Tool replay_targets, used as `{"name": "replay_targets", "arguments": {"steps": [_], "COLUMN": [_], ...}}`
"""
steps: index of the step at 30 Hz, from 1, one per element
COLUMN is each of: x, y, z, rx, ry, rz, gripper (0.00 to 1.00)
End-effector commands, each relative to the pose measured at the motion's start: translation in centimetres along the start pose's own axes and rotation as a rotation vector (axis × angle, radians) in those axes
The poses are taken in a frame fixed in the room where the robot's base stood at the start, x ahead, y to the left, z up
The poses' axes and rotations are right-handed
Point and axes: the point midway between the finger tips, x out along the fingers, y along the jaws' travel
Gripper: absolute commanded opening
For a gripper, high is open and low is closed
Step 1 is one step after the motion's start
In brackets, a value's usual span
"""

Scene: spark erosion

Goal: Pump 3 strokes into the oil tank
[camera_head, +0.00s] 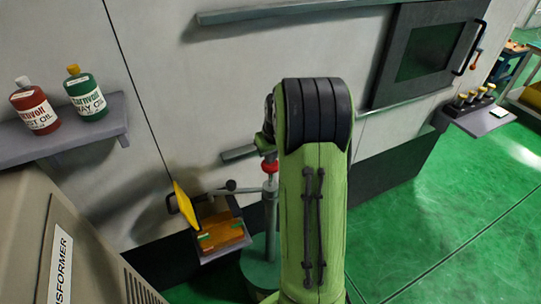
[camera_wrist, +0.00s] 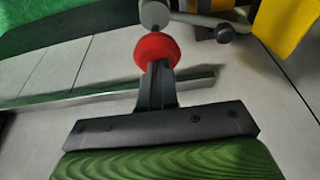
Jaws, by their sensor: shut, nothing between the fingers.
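The oil tank (camera_head: 233,252) is an open dark box with brown-orange contents and a raised yellow lid (camera_head: 185,206), low against the wall in the head view. Beside it stands a grey upright post (camera_head: 271,210) with a red knob (camera_head: 269,166) on top, which I take for the pump. A grey bar with a dark ball end (camera_head: 231,185) reaches from the post toward the tank. In the wrist view, my gripper (camera_wrist: 157,68) is shut and empty, its tips at the red knob (camera_wrist: 157,50); whether they touch, I cannot tell. My arm hides the gripper's fingers in the head view.
A shelf (camera_head: 60,140) at left holds a red oil bottle (camera_head: 34,106) and a green one (camera_head: 86,94). A beige transformer cabinet (camera_head: 60,240) fills the lower left. A grey ledge (camera_head: 482,118) holds small yellow-topped items. Green floor (camera_head: 430,220) at right is clear.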

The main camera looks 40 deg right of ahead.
Motion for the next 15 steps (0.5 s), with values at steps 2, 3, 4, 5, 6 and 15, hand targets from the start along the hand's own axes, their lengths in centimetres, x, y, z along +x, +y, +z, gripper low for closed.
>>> {"name": "replay_targets", "arguments": {"steps": [2,3,4,5,6,15], "x": [0.0,0.1,0.3,0.6,1.0,5.2], "y": [0.0,0.0,0.0,0.0,0.0,0.0], "z": [0.0,0.0,0.1,0.2,0.3,1.6], "rx": [0.000,0.000,0.000,0.000,0.000,0.000], "ry": [0.000,0.000,0.000,0.000,0.000,-0.004], "rz": [0.000,0.000,0.000,0.000,0.000,-0.001], "gripper": [0.00,0.00,0.00,0.00,0.00,0.00]}}
